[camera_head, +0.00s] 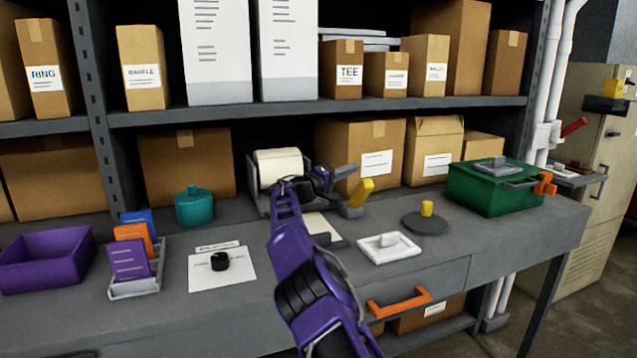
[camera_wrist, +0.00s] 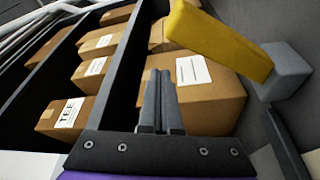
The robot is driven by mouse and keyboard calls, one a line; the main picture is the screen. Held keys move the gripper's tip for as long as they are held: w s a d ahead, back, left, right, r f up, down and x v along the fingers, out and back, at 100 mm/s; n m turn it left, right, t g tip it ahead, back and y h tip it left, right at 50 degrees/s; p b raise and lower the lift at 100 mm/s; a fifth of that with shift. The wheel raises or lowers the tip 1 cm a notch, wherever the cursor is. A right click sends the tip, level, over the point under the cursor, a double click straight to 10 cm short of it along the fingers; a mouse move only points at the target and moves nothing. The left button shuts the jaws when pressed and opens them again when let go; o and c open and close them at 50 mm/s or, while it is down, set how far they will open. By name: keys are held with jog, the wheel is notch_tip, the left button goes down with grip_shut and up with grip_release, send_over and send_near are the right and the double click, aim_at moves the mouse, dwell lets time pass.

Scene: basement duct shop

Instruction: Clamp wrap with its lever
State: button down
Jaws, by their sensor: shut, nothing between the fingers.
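A white roll of wrap (camera_head: 278,166) sits in a grey holder (camera_head: 252,178) at the back middle of the bench. A pale sheet (camera_head: 322,226) lies in front of it, partly hidden by my arm. A yellow lever (camera_head: 361,191) stands tilted on a grey block (camera_head: 350,211) right of the roll. In the wrist view the lever (camera_wrist: 222,42) slants across the upper right, with its block (camera_wrist: 285,70) at the right edge. My gripper (camera_head: 352,168) is shut and empty, above and slightly left of the lever; its fingers (camera_wrist: 162,82) are together in the wrist view.
A round grey plate (camera_head: 425,223) with a yellow knob and a white tray (camera_head: 389,248) lie to the right. A green box (camera_head: 492,188) stands at the right end. A teal pot (camera_head: 194,208) is left of the roll. Cardboard boxes (camera_head: 362,150) stand behind the lever.

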jog(key=f+v, duration=0.1)
jog(key=v, duration=0.9)
jog(key=shift+w, duration=0.2)
jog(key=shift+r, duration=0.15)
